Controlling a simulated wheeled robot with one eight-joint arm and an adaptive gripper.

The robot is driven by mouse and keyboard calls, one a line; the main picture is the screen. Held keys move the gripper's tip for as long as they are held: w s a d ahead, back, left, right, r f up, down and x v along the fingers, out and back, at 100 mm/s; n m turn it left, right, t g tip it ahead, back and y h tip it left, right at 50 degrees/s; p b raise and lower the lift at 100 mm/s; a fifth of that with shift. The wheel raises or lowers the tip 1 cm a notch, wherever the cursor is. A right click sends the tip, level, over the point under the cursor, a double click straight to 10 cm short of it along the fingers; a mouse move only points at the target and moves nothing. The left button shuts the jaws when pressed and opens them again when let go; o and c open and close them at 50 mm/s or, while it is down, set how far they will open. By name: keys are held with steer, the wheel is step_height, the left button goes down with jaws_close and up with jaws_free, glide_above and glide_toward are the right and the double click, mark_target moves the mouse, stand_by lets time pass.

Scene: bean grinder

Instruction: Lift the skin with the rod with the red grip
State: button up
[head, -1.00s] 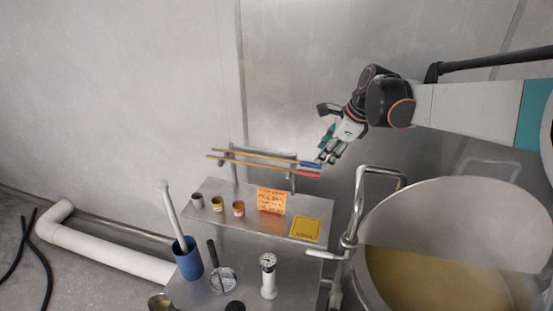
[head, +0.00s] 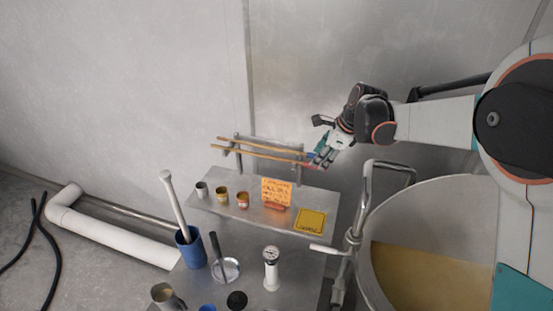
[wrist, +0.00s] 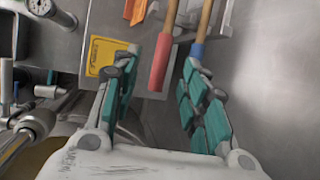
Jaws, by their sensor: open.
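Two wooden rods lie side by side on a metal rack (head: 239,155). The rod with the red grip (wrist: 160,65) is the nearer one in the head view, where my gripper largely covers its grip end. The other rod has a blue grip (wrist: 198,48). My gripper (wrist: 162,58) is open at the grip ends. In the wrist view the red grip lies between its fingers, and the blue grip is close by the right finger. I cannot tell whether any finger touches. In the head view my gripper (head: 317,161) is at the rack's right end. The pot (head: 378,270) holds a yellowish surface (head: 415,278); a separate skin is not discernible.
A steel shelf (head: 240,207) below the rack holds small cups, an orange note (head: 275,190) and a yellow card (head: 310,221). A bent pipe (head: 366,200) rises beside the pot.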

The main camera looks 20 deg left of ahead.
steer(key=x, duration=0.4)
steer(key=shift+w+a+f, duration=0.1)
steer(key=shift+w, duration=0.1)
steer(key=shift+c, duration=0.2)
jaws_close()
